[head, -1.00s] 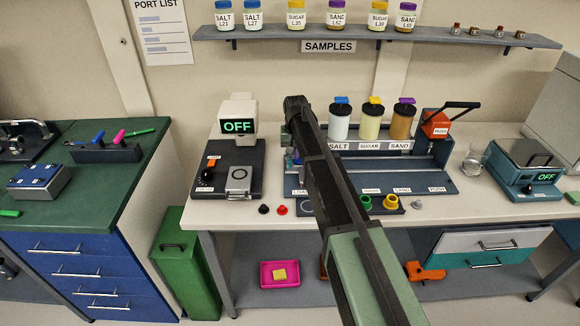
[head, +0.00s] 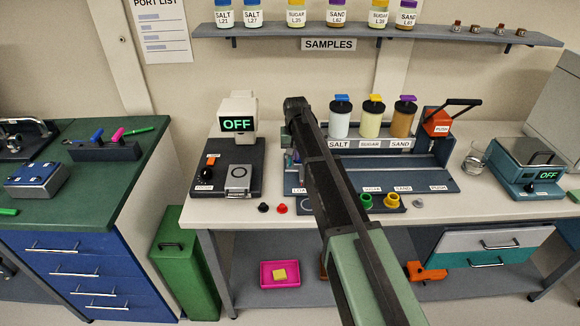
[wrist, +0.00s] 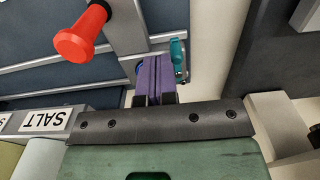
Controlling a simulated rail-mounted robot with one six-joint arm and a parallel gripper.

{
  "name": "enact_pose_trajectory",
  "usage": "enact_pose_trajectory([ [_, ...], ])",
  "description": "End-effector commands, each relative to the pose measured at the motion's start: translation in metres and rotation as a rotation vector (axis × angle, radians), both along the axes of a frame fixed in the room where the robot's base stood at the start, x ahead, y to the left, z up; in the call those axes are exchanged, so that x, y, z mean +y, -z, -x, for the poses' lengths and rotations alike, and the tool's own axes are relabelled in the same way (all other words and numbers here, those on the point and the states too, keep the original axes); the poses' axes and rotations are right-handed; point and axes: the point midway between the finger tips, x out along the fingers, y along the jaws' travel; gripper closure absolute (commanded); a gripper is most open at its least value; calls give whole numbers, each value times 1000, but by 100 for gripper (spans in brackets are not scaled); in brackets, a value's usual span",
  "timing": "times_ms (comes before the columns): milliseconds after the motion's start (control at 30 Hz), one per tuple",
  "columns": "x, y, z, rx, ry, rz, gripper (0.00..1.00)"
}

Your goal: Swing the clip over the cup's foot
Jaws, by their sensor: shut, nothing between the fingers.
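My gripper (wrist: 153,80) shows in the wrist view with its two purple fingers pressed together and nothing between them. A teal part that looks like the clip (wrist: 178,55) is close beside the fingers on the right; I cannot tell whether they touch. A bit of blue (wrist: 139,69) shows at the left edge of the fingers; I cannot tell whether it belongs to the cup. The cup and its foot are not clear in either view. In the head view my arm covers much of the station's left end.
A red handle (wrist: 82,35) sticks out left of the fingers in the wrist view. The head view shows salt, sugar and sand dispensers (head: 373,121), an orange push lever (head: 437,124), yellow and green rings (head: 366,201) and a scale (head: 525,165).

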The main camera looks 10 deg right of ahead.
Motion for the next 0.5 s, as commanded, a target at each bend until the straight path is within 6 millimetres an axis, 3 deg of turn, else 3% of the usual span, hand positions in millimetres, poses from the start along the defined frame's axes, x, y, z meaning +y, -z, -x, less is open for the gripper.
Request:
enact_pose_trajectory([
  [500,0,17,0,0,0,0,100],
])
